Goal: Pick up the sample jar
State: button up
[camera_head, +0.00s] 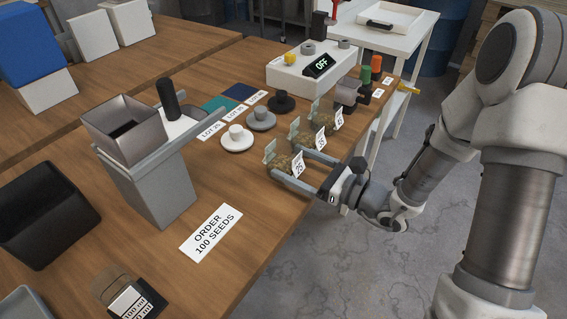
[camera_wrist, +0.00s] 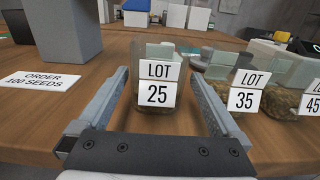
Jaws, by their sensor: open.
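Three clear sample jars with brown contents stand in a row near the table's right edge, with number labels. The nearest, marked LOT 25 (camera_wrist: 158,120), is centred in the wrist view; it also shows in the head view (camera_head: 282,163). My gripper (camera_wrist: 158,76) is open, with one finger on each side of the LOT 25 jar. I see gaps between the fingers and the jar in the wrist view. The jars marked LOT 35 (camera_wrist: 243,98) and LOT 45 (camera_wrist: 311,103) stand to its right there.
An "ORDER 100 SEEDS" card (camera_head: 211,233) lies in front. A grey hopper stand (camera_head: 160,194) and a dark bin (camera_head: 45,215) stand left. A white device reading OFF (camera_head: 300,75) stands at the back.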

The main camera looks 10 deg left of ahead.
aim_at(273, 155)
jog(key=shift+b+x, duration=0.5)
jog(key=shift+x, duration=2.4)
jog(key=shift+s+f, duration=0.1)
jog(key=c, duration=1.3)
